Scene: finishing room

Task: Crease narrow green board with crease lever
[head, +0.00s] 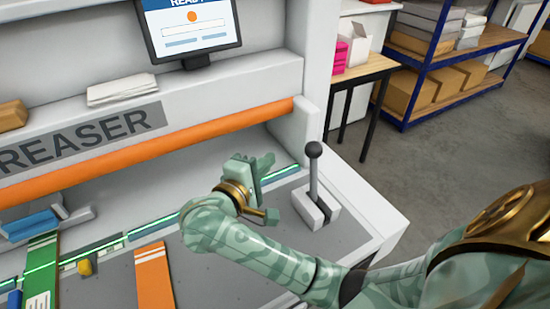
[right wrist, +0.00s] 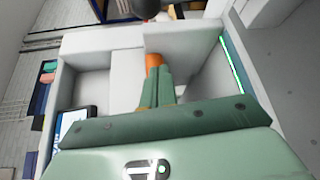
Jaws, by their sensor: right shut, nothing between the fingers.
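The narrow green board (head: 42,268) lies on the grey bed at the lower left, with white marks on its face. It lies across the glowing green line (head: 155,225), and the picture edge cuts off its lower end. The crease lever (head: 314,178) stands upright in its pale base at the bed's right end, with a dark round knob on top. My right gripper (head: 265,162) is shut and empty, above the bed to the left of the lever and apart from it. Its closed fingers (right wrist: 157,88) also show in the right wrist view. My left gripper is not in view.
An orange bar (head: 160,150) runs across the machine above the bed. A wooden table (head: 365,70) stands behind the lever at the right.

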